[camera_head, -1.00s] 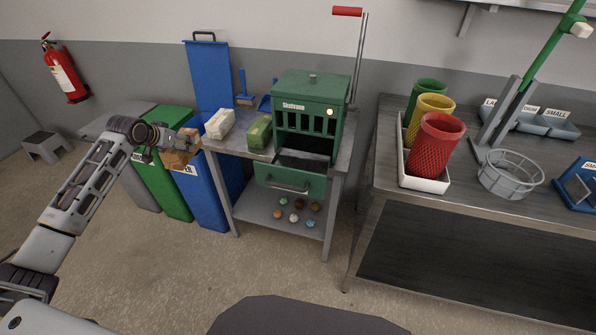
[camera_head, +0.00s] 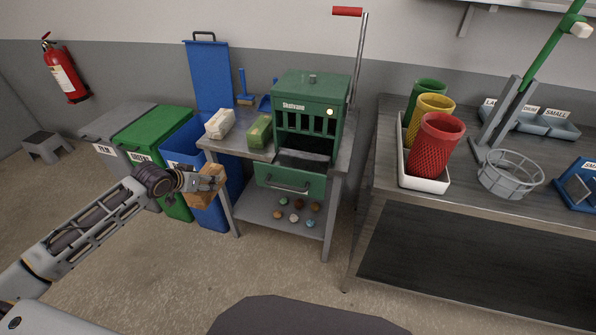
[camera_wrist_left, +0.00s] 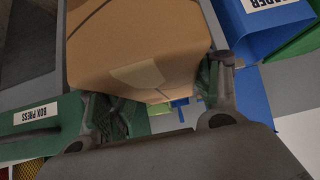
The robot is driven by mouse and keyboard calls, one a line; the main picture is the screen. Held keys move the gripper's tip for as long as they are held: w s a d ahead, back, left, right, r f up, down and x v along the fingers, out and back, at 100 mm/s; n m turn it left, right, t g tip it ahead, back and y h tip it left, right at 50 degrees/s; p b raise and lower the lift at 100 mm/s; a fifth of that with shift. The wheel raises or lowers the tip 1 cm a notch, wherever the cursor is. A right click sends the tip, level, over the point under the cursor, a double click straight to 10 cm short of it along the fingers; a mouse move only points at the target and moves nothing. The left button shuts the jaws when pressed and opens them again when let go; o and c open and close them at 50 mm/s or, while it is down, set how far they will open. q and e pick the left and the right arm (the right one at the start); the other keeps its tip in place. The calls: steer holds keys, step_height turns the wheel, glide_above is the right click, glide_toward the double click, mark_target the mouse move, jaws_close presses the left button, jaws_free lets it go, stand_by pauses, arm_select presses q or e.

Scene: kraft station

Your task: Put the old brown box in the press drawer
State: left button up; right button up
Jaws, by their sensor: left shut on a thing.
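The brown box (camera_head: 206,184) is held by my left gripper (camera_head: 196,180), in front of the blue bin and left of the press table. In the left wrist view the box (camera_wrist_left: 135,45) fills the upper middle, between the two fingers of my left gripper (camera_wrist_left: 165,105). The green press (camera_head: 312,105) stands on the small metal table. Its drawer (camera_head: 290,178) is pulled out at the front, and the part of its inside that shows looks empty. The box is apart from the drawer, to its left. My right gripper is not in view.
A white block (camera_head: 219,124) and a green block (camera_head: 260,131) sit on the table (camera_head: 228,148) left of the press. Several small balls lie on its lower shelf. Blue (camera_head: 182,146) and green (camera_head: 157,136) bins stand behind my left arm. Floor in front of the table is clear.

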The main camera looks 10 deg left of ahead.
mark_target(213, 199)
arm_select(q)
steer(key=shift+m, duration=0.3)
steer(key=s+d, duration=0.1)
steer(key=s+d+f, duration=0.1)
steer(key=s+d, duration=0.1)
steer(key=s+d+f, duration=0.1)
steer(key=d, duration=0.1)
steer(key=shift+s+d+f, duration=0.15)
steer(key=shift+s+d, duration=0.1)
steer(key=shift+s, duration=0.15)
steer(key=s+d+f+n, duration=0.1)
steer(key=s+d+f, duration=0.1)
steer(key=d, duration=1.4)
steer(key=shift+d+f+y, duration=0.25)
steer(key=shift+f+y, duration=0.05)
steer(key=shift+f, duration=0.05)
steer(key=shift+d, duration=0.2)
